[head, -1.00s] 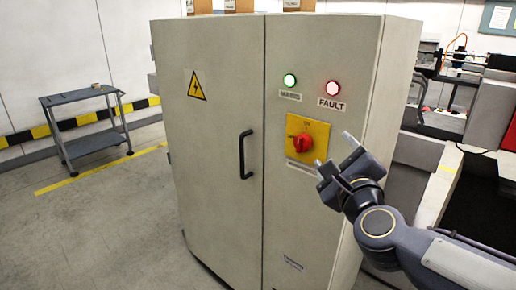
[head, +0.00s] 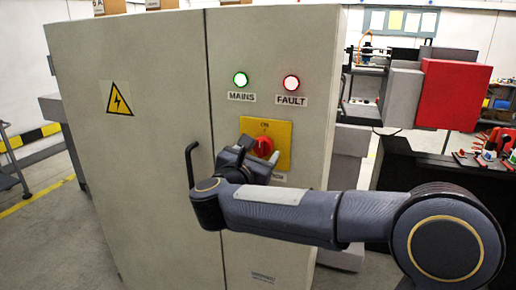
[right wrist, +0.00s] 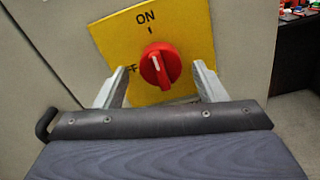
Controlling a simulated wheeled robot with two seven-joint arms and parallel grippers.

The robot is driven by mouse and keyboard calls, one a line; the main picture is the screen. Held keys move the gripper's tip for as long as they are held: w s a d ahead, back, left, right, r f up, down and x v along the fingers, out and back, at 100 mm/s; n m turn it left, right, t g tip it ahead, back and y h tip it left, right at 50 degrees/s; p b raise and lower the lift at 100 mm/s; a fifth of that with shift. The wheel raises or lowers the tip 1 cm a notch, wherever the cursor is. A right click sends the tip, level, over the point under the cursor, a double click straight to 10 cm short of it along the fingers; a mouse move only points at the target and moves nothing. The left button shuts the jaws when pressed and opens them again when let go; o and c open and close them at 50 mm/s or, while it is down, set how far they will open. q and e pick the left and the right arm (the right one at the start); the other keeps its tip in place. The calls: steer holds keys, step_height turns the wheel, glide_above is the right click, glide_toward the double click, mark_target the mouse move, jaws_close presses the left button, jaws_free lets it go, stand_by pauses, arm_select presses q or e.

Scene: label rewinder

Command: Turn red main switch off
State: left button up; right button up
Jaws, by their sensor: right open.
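The red main switch (head: 263,146) is a round red knob on a yellow plate (head: 283,131) on the cabinet front. In the right wrist view the knob (right wrist: 160,66) has a raised grip standing nearly upright, roughly in line with the ON mark above. The OFF label at the left is partly covered by a finger. My right gripper (head: 247,148) is at the plate, partly covering it in the head view. In the right wrist view its open fingers (right wrist: 161,71) stand on either side of the knob, with gaps showing. My left gripper is out of view.
A green MAINS lamp (head: 240,79) and a reddish FAULT lamp (head: 291,82) are lit above the switch. A black door handle (head: 190,163) is left of my gripper. A red and grey machine (head: 460,95) stands at the right.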

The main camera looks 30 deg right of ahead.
steer(key=shift+x, duration=0.8)
steer(key=c, duration=1)
steer(key=shift+o, duration=0.2)
